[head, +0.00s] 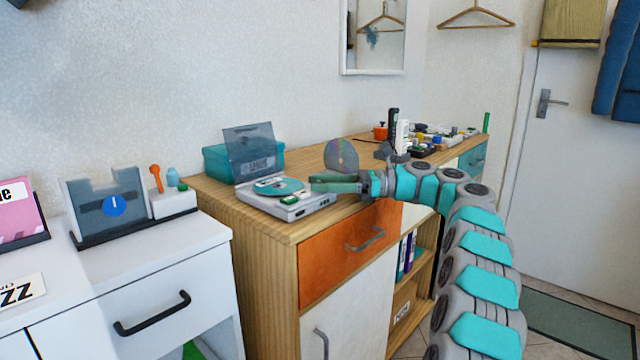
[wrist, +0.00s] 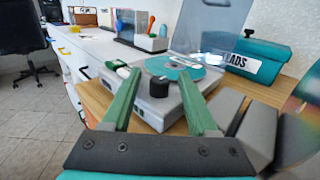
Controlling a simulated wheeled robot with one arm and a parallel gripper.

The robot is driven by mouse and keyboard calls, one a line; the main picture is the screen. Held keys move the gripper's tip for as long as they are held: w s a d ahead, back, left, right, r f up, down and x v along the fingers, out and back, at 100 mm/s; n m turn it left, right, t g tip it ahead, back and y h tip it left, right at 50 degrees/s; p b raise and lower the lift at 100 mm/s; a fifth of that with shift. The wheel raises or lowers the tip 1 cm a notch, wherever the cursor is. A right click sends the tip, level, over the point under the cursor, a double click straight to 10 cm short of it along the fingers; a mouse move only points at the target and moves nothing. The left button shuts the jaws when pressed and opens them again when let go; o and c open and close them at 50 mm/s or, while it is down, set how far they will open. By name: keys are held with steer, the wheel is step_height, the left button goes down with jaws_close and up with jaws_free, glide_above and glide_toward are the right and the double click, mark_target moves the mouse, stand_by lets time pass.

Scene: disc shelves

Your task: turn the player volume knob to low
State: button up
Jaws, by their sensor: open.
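The grey disc player (head: 287,207) sits on the wooden cabinet top with its clear lid (head: 250,150) raised. A teal disc (head: 278,187) lies in it; the disc also shows in the wrist view (wrist: 172,68). The black volume knob (wrist: 158,87) stands on the player's near part in the wrist view. It is not clear in the head view, where my gripper covers that corner. My gripper (head: 318,183) is open over the player's right side. In the wrist view its green fingers (wrist: 159,78) are spread on either side of the knob, with gaps to it. The knob's setting cannot be read.
A teal box (head: 215,162) stands behind the player. A clear disc (head: 341,156) stands upright just behind my gripper. Several small items (head: 430,140) crowd the cabinet's far end. A white cabinet (head: 165,250) with a disc holder (head: 90,205) is at left.

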steer(key=d, duration=0.6)
steer(key=shift+w+d, duration=0.3)
steer(key=shift+d, duration=0.05)
steer(key=shift+d, duration=0.1)
